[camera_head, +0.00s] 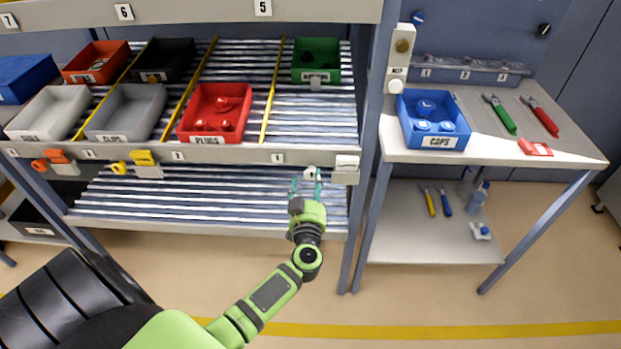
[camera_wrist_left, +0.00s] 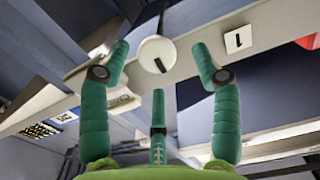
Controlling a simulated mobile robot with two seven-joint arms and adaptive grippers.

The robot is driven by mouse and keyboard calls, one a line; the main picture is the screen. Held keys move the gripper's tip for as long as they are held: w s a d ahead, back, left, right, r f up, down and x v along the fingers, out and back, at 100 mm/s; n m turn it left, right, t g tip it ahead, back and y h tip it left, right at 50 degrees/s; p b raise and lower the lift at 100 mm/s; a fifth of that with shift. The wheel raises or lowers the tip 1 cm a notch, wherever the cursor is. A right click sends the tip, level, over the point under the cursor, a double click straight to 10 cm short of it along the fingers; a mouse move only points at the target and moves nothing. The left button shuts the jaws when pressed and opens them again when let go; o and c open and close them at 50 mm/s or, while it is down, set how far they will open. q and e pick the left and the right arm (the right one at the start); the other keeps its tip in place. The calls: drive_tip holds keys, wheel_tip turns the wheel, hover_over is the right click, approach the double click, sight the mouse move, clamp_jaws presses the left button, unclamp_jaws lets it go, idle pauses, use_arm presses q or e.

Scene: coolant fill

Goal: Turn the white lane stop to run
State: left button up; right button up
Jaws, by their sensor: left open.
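The white lane stop (camera_head: 347,166) is on the front rail of the middle shelf at its right end. Its round white knob (camera_head: 311,174) sits left of the white block. In the left wrist view the knob (camera_wrist_left: 157,55) faces me and carries a short dark slanted mark. My left gripper (camera_head: 306,183) is open in front of the rail, with its green fingers spread on either side of the knob. In the left wrist view the fingers (camera_wrist_left: 161,61) appear apart from the knob. Lettering on the stop is unreadable. My right gripper is not in view.
Yellow (camera_head: 143,158) and orange (camera_head: 56,157) lane stops sit farther left on the same rail. A red bin (camera_head: 214,138) marked PLUGS stands on the shelf above. A blue CAPS bin (camera_head: 452,141) is on the right-hand table. A rack post (camera_head: 367,190) stands right of the gripper.

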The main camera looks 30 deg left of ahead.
use_arm(q)
drive_tip(key=shift+x, duration=1.15)
drive_tip(key=shift+w, duration=0.35)
clamp_jaws()
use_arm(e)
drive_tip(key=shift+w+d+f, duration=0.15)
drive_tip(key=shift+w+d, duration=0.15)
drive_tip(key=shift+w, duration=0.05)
